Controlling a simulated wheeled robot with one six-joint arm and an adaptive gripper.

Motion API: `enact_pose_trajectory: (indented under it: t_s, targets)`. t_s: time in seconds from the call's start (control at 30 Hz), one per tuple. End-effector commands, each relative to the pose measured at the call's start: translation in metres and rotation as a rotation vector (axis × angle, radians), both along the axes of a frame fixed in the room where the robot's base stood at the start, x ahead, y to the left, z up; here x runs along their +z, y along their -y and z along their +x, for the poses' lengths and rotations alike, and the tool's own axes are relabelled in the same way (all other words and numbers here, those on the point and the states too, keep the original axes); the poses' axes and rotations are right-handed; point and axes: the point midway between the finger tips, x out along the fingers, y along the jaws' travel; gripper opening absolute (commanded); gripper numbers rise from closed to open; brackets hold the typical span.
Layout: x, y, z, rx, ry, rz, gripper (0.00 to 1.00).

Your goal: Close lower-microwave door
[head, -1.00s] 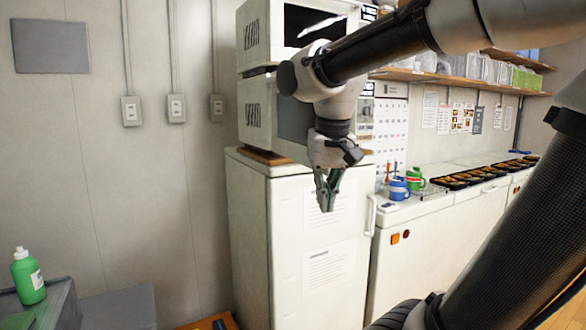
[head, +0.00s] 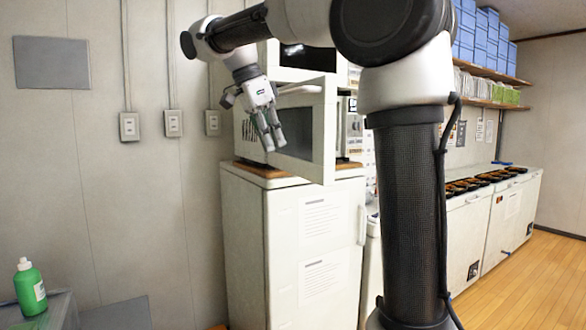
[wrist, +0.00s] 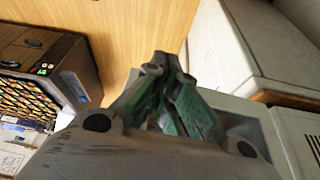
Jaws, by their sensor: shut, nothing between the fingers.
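The lower microwave (head: 243,131) stands on the white cabinet. Its door (head: 327,128) stands open, swung out toward the camera, with a pale frame and dark window. My gripper (head: 275,148) points down at the left part of the door, overlapping it in the head view; I cannot tell if it touches. The fingers are closed together with nothing between them. In the wrist view the closed fingertips (wrist: 168,60) are in the middle, with a grey panel partly hidden behind them. The vented microwave side (wrist: 302,135) shows at the lower right.
The upper microwave (head: 300,58) sits above, partly behind my arm. The white cabinet (head: 245,240) below has a wooden board (head: 262,170) on top. Bento trays (head: 470,184) line the counter at right. Wooden floor (head: 520,280) is open at right.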

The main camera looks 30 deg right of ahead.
Motion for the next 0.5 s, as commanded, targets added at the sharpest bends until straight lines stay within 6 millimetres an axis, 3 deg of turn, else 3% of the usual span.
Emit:
enact_pose_trajectory:
  t_s: [0.17, 0.5]
  targets:
    - [-0.020, 0.008, -0.001, -0.004, 0.000, -0.001, 0.00]
    - [-0.087, 0.035, -0.004, -0.003, -0.002, -0.001, 0.00]
